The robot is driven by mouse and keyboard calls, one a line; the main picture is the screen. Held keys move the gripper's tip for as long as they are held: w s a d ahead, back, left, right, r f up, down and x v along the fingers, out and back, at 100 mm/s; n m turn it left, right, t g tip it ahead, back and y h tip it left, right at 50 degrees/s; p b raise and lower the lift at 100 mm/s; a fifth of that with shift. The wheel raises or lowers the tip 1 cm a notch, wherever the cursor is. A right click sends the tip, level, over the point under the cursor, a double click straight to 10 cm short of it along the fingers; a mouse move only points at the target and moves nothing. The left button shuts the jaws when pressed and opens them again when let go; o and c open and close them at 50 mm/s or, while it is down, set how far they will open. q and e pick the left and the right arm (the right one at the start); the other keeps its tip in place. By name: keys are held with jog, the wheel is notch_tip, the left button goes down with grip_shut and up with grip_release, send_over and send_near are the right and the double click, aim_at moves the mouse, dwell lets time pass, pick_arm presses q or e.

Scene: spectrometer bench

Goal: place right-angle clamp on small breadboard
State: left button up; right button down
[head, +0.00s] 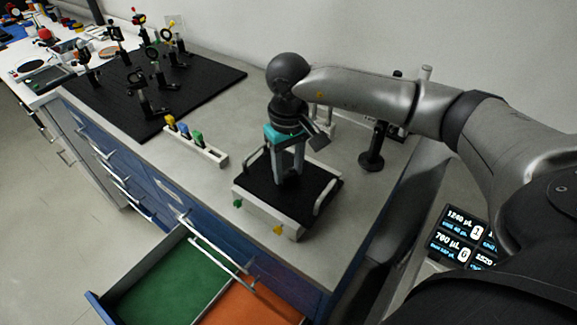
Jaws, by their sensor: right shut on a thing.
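My right gripper (288,178) points straight down over the small breadboard (321,187), a black-topped platform with pale sides and a white handle at each end. Its fingers are shut on a small dark thing, taken to be the right-angle clamp. The clamp is mostly hidden between the fingers and hardly stands out against the black top. I cannot tell whether it touches the board. My left gripper is not in view.
A white rack (205,151) with coloured pieces stands left of the breadboard. A large black breadboard (205,80) with several optics mounts lies farther back. A dark post on a round base (371,160) stands to the right. An open drawer (165,285) juts out in front.

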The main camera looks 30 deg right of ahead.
aim_at(289, 173)
jog(key=shift+f, duration=0.15)
jog(key=shift+c, duration=1.8)
grip_release()
notch_tip(289, 173, up, 12)
jog(key=shift+r, duration=0.2)
